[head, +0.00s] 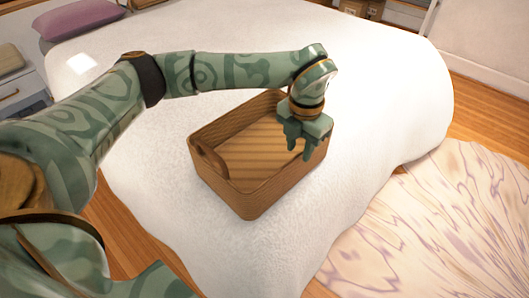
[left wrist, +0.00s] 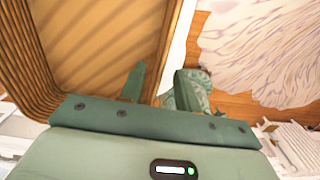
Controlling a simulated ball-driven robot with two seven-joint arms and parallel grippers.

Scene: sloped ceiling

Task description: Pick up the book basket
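The book basket (head: 280,187) is a brown, woven, open-topped rectangular box. It stands upright and looks empty on the white bed (head: 398,100). My left gripper (head: 302,150) is at the basket's right wall, pointing down. In the left wrist view the basket (left wrist: 22,62) fills the upper left. There the fingers of my left gripper (left wrist: 158,88) are apart, one on the inner side of the basket wall and one on the outer side. I cannot tell whether either finger touches the wall. My right gripper is not in view.
A purple pillow (head: 78,17) lies at the bed's far left. A nightstand (head: 18,85) is at the left edge. A pale patterned rug (head: 430,235) lies on the wood floor at right. The bed around the basket is clear.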

